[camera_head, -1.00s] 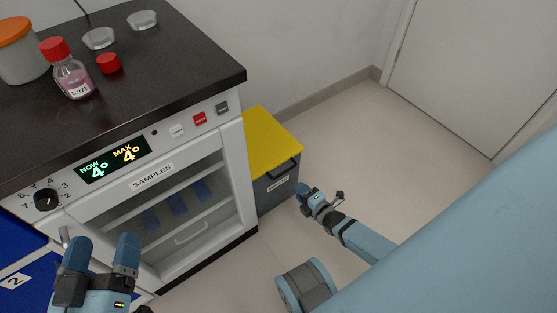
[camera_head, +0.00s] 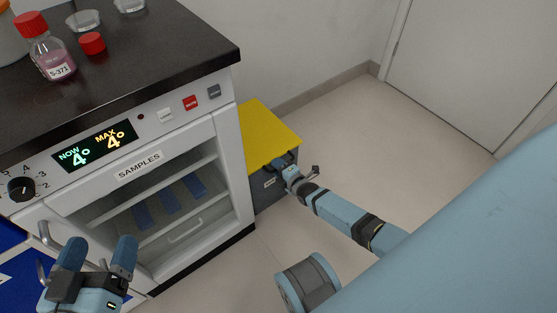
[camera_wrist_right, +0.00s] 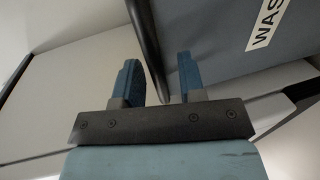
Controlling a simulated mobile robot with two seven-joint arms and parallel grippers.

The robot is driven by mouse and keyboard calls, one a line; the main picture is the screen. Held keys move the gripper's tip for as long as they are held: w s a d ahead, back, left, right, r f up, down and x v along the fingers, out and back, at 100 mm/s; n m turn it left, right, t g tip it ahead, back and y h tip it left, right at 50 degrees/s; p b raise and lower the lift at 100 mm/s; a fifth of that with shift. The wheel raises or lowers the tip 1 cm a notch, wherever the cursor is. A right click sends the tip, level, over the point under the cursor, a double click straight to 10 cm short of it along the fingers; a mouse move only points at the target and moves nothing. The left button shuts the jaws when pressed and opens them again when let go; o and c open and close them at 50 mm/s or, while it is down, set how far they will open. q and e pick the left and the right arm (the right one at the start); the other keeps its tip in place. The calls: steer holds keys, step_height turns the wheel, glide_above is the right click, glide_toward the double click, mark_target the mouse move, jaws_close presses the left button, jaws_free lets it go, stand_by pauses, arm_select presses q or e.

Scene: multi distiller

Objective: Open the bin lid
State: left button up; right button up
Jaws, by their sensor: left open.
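The bin (camera_head: 264,188) is a dark grey box with a flat yellow lid (camera_head: 266,133), on the floor against the right side of the sample fridge. The lid lies shut. My right gripper (camera_head: 284,165) is at the bin's front upper edge and partly covers its dark handle. In the right wrist view the fingers (camera_wrist_right: 160,78) are apart, and the dark handle bar (camera_wrist_right: 147,45) runs into the gap between them. Whether they touch it I cannot tell. The bin's wall with a white label (camera_wrist_right: 266,22) shows there too. My left gripper (camera_head: 97,254) is open and empty in front of the fridge.
The sample fridge (camera_head: 143,167) with a glass door and a black countertop (camera_head: 130,60) stands left of the bin. A red-capped bottle (camera_head: 50,52) and a red cap (camera_head: 92,43) are on top. Clear floor (camera_head: 370,150) lies to the right, up to a white door.

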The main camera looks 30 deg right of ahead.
jaws_close()
